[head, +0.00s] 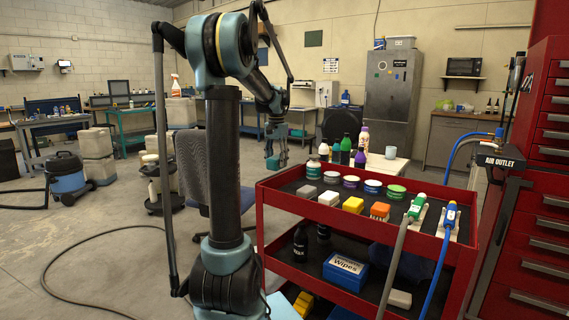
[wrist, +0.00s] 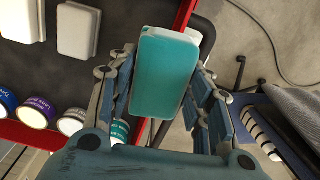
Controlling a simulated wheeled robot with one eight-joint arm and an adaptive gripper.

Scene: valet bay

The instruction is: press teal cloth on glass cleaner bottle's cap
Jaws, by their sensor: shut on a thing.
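A chair (head: 207,165) stands behind my arm.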

